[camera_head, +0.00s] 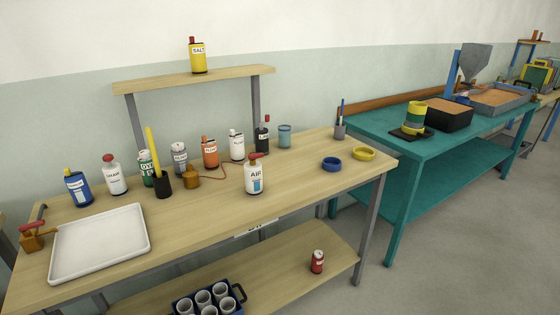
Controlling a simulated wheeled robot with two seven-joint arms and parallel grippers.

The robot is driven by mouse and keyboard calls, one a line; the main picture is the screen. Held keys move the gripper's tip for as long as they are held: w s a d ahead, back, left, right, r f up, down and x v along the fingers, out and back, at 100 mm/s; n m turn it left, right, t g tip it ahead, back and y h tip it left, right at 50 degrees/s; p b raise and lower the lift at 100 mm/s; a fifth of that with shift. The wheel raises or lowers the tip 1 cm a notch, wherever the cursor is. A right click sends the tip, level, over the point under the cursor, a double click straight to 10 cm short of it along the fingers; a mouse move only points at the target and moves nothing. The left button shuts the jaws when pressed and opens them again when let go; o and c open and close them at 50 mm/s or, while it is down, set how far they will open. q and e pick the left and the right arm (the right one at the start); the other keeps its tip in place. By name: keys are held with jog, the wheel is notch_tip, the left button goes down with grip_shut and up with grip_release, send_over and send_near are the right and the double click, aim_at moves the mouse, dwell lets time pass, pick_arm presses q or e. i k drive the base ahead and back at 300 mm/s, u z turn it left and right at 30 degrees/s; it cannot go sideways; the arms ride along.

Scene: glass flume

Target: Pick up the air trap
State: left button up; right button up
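The air trap (254,180) is a white bottle with a red top and a label reading AIR. It stands upright on the wooden bench (215,225), right of the middle and near the front edge. Nothing touches it or hides it from this view. Neither of my grippers shows in the head view.
Behind it stands a row of bottles, with an orange one (210,152), a white one (237,146) and a black one (262,138). A brass-coloured object (191,178) with a red cord is at its left. A white tray (100,243) lies further left. Blue (332,164) and yellow (364,154) rings lie right.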

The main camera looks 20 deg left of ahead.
aim_at(253, 174)
jog(key=u, duration=0.7)
jog(key=i, duration=1.45)
jog(key=u, duration=1.1)
